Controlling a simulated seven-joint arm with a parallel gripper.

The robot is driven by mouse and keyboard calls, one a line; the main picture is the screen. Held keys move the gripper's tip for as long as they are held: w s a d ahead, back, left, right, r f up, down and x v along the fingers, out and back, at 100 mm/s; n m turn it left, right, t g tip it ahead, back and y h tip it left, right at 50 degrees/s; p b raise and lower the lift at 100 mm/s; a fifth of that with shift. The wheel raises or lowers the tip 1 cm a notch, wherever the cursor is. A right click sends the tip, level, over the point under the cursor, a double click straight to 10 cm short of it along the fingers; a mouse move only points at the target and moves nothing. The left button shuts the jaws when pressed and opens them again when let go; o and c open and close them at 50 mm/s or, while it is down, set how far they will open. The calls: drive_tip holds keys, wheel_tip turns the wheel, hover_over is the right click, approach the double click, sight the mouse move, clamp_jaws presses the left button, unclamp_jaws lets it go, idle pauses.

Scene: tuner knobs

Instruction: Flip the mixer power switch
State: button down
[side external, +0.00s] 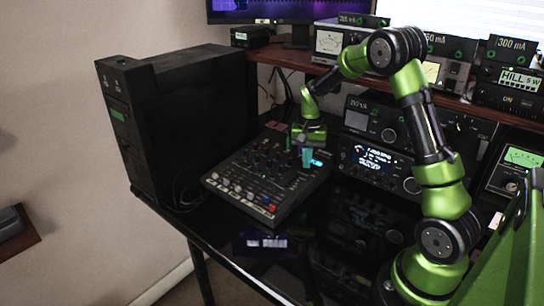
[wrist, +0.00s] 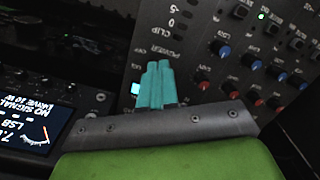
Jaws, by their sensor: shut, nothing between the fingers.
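The mixer (side external: 265,185) is a black sloped panel with many knobs, lying on the black desk beside the tower case. My gripper (side external: 306,158) is over its upper right part, with shut teal fingers. In the wrist view the fingers (wrist: 162,75) are pressed together, pointing at the panel near the upside-down POWER label (wrist: 165,45). A small lit cyan square (wrist: 137,88), perhaps the power switch, shows just left of the fingers. A cyan glow (side external: 318,163) also shows right of the fingers in the side view. I cannot tell whether the fingers touch the panel.
The black tower case (side external: 175,120) stands left of the mixer. A radio with a lit display (side external: 372,160) stands close on the right. A wooden shelf (side external: 292,58) with meters runs behind. Rows of knobs (wrist: 222,50) lie right of the fingers in the wrist view.

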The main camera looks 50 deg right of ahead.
sight(307, 174)
drive_tip(key=shift+f, duration=0.35)
drive_tip(key=shift+r, duration=3.55)
drive_tip(key=shift+f, duration=0.2)
drive_tip(key=s+a+r+n+t+y, duration=0.1)
drive_tip(key=s+a+r+n+t, duration=0.2)
drive_tip(key=s+a, duration=0.5)
drive_tip(key=s+a+r+n+t+y, duration=0.1)
drive_tip(key=s+a+r+n+t, duration=0.3)
drive_tip(key=s+a+r, duration=0.4)
drive_tip(key=a+n, duration=0.1)
drive_tip(key=a, duration=0.5)
drive_tip(key=shift+s+r, duration=0.15)
drive_tip(key=shift+r, duration=0.05)
